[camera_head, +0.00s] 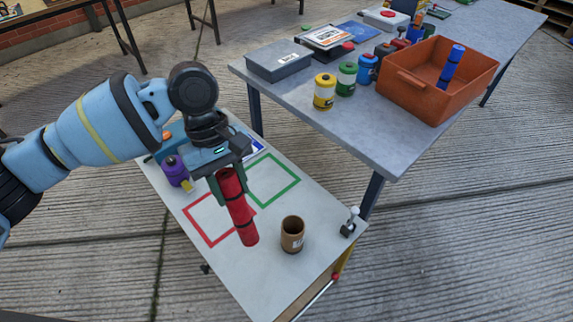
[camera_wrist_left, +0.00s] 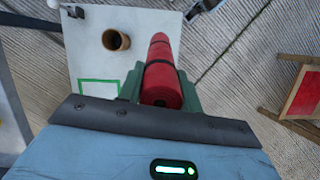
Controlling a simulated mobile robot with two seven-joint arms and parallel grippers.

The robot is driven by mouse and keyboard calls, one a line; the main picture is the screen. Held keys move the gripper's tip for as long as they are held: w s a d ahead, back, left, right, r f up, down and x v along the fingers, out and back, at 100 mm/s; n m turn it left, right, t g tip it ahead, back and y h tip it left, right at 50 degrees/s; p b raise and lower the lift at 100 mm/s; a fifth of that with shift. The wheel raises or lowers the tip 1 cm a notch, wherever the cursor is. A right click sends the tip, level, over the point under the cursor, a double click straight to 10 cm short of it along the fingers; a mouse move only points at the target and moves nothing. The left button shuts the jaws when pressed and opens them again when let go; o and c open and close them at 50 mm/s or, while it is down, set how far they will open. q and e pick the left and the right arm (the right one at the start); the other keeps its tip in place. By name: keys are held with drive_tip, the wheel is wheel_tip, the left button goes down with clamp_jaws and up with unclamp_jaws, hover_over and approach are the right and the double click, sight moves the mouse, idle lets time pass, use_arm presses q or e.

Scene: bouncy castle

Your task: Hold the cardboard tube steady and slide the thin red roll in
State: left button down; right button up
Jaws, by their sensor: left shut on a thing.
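The thin red roll (camera_head: 241,213) has dark bands and is held in my left gripper (camera_head: 229,180), which is shut around its upper part. The roll hangs slightly tilted, with its lower end above the white table, left of the tube. It also shows between the fingers in the left wrist view (camera_wrist_left: 162,68). The brown cardboard tube (camera_head: 292,235) stands upright on the table with its open top facing up, apart from the roll. In the left wrist view the tube (camera_wrist_left: 116,41) shows its dark opening. No gripper touches the tube. My right gripper is not in view.
The white table (camera_head: 262,275) has a red outlined square (camera_head: 199,233) and a green one (camera_head: 283,195). A purple object (camera_head: 174,170) stands at its left. A small clamp-like piece (camera_head: 350,222) sits at its right edge. The grey table (camera_head: 345,135) behind holds an orange crate (camera_head: 415,97) and several canisters.

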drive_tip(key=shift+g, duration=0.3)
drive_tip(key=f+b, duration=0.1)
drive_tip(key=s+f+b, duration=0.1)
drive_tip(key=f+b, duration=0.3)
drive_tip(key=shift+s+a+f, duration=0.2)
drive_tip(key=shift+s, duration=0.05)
use_arm(q)
drive_tip(key=w+d+n+t, duration=0.1)
drive_tip(key=w+d+n, duration=0.2)
drive_tip(key=d, duration=0.2)
drive_tip(key=w+d+n+t+h, duration=0.1)
drive_tip(key=w+d+n, duration=0.1)
drive_tip(key=d+n, duration=0.2)
drive_tip(key=shift+w+d, duration=0.4)
drive_tip(key=shift+d, duration=0.15)
use_arm(e)
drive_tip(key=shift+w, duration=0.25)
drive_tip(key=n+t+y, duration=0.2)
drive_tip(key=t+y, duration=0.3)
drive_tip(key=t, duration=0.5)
approach(297, 237)
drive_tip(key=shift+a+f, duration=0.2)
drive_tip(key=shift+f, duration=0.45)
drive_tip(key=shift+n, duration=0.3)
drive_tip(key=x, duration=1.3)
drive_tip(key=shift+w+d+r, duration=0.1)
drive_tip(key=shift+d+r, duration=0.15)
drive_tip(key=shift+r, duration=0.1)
